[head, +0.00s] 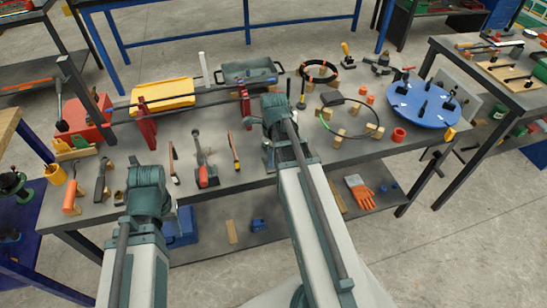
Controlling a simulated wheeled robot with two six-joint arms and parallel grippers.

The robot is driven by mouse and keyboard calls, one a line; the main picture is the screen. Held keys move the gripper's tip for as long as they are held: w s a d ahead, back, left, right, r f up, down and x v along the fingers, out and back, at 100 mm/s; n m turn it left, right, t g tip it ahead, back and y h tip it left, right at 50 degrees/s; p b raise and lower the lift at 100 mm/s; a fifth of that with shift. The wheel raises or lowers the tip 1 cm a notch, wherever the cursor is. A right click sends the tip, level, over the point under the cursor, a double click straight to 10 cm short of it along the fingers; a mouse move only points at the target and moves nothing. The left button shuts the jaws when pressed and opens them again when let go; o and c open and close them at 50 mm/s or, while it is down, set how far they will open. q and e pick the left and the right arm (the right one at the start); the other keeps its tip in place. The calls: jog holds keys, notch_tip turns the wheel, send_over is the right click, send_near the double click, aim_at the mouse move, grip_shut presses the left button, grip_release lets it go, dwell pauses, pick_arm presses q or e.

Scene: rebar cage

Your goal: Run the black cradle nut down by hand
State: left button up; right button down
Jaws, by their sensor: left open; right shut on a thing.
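Two black bars lie across a left red cradle (146,125) and a right red cradle (245,103) on the grey workbench (205,225). I cannot make out the black cradle nut at this size. My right gripper (268,150) is beside the right cradle, to its right and nearer to me. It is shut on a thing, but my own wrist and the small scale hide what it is. My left gripper (120,198) is open above the bench's front left edge, well apart from the left cradle.
Hand tools, including a red-and-grey tool (203,165), lie between my arms. A yellow tray (163,93), a grey bin (250,72) and a red box (85,118) stand behind and left. A blue turntable (425,105) with black parts sits at right.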

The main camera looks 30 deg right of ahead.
dwell(0.3)
jog(key=c, duration=0.8)
grip_release()
jog(key=shift+o, duration=0.2)
jog(key=shift+r, duration=0.1)
notch_tip(320, 180, up, 14)
jog(key=p, duration=1.4)
jog(key=shift+f, duration=0.2)
jog(key=shift+s, duration=0.1)
